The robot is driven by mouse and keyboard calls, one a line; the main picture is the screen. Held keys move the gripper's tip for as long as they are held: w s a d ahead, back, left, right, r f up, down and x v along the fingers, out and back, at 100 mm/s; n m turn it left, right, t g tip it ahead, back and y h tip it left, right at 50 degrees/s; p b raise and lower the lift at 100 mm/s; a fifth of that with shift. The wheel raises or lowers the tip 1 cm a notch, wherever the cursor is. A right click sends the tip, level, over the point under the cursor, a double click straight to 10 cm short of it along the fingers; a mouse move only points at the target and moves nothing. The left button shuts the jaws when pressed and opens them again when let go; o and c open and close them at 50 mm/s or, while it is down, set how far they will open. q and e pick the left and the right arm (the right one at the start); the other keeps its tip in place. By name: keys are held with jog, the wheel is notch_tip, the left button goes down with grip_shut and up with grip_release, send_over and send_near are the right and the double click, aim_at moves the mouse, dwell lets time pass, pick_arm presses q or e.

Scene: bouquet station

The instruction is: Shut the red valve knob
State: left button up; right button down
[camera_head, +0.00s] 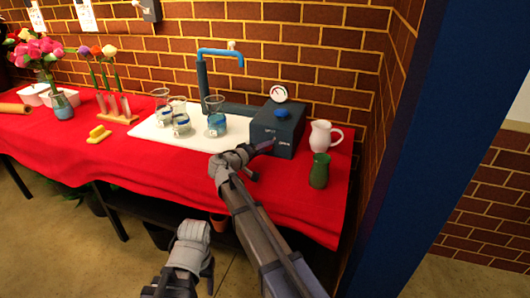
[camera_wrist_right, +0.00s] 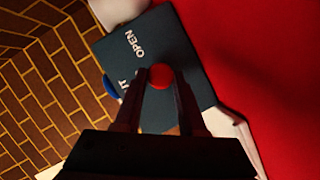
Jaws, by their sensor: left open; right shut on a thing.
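The dark valve box (camera_head: 288,133) stands at the right end of the table, with white lettering on its front. The red valve knob (camera_wrist_right: 160,77) shows in the right wrist view between my right fingertips, near the word OPEN and a second, partly covered label. My right gripper (camera_head: 268,146) is shut on the knob at the box front, and it hides the knob in the head view. My left gripper (camera_head: 182,279) is open and empty, low in front of the table, away from the box.
A blue knob (camera_head: 282,113) and a gauge (camera_head: 278,92) top the box. A white jug (camera_head: 322,136) and green jug (camera_head: 319,171) stand to its right. Glasses (camera_head: 216,122) stand on a white tray (camera_head: 152,133) by a blue tap (camera_head: 222,52). The red cloth's front (camera_head: 140,165) is clear.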

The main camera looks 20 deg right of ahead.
jog(key=n+b, duration=0.1)
jog(key=n+h+b, duration=0.1)
jog(key=n+b, duration=0.1)
jog(key=shift+a+f+h, duration=0.1)
jog(key=shift+f+h, duration=0.2)
jog(key=shift+f, duration=0.1)
jog(key=shift+n+h+b, duration=0.5)
jog(key=shift+n+b, duration=0.3)
jog(key=shift+n, duration=0.5)
jog(key=shift+r, duration=0.1)
jog(key=c, duration=0.5)
grip_release()
jog(key=shift+v, duration=3.9)
jog(key=shift+s, duration=0.1)
